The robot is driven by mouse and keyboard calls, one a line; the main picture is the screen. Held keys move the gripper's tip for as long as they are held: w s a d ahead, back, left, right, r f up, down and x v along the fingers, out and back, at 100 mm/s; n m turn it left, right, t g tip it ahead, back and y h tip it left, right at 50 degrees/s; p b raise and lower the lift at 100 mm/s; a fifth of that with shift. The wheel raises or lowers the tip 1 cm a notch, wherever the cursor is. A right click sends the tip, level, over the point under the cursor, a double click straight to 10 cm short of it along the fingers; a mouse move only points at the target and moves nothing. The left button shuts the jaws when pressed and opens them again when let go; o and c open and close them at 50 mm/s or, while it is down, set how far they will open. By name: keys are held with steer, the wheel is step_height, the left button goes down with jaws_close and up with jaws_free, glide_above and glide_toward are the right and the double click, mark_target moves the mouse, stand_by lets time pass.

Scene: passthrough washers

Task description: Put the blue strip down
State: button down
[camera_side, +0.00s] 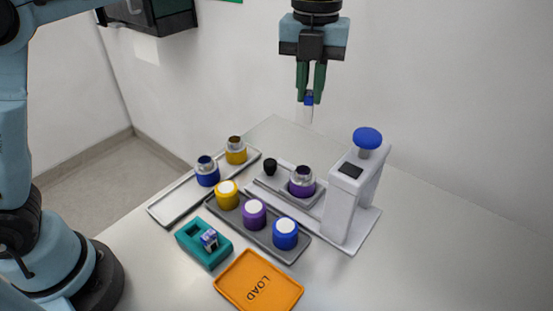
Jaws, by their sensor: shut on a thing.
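My gripper (312,99) hangs high above the back of the table, its green fingers pointing down. It is shut on the blue strip (308,116), which has a blue upper end and a pale lower part. The strip hangs upright and touches nothing below it. A teal holder (188,241) stands at the front left of the table. A small block with blue, purple and white parts (209,240) sits in its opening; its details are too small to tell.
A white press (343,207) with a blue knob (367,138) stands at right, beside an open purple jar (302,182). A metal tray (168,212) holds two open jars. An orange LOAD tray (235,285) lies in front.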

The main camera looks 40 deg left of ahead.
steer(key=s+d+f+m, duration=0.25)
steer(key=s+f, duration=0.25)
steer(key=s, duration=0.4)
steer(key=s+d+f+m, duration=0.2)
steer(key=s+d+f, duration=0.3)
steer(key=s, duration=0.4)
steer(key=shift+s+a+f, duration=0.1)
steer(key=shift+a+f, duration=0.1)
steer(key=shift+f, duration=1.3)
steer(key=shift+s+a+f, duration=0.15)
steer(key=shift+a+f, duration=0.05)
steer(key=shift+f, duration=1.3)
steer(key=shift+s+a+f, duration=0.1)
steer(key=shift+a+f, duration=0.1)
steer(key=shift+f, duration=1.3)
steer(key=shift+f, duration=0.1)
steer(key=c, duration=1.1)
jaws_free()
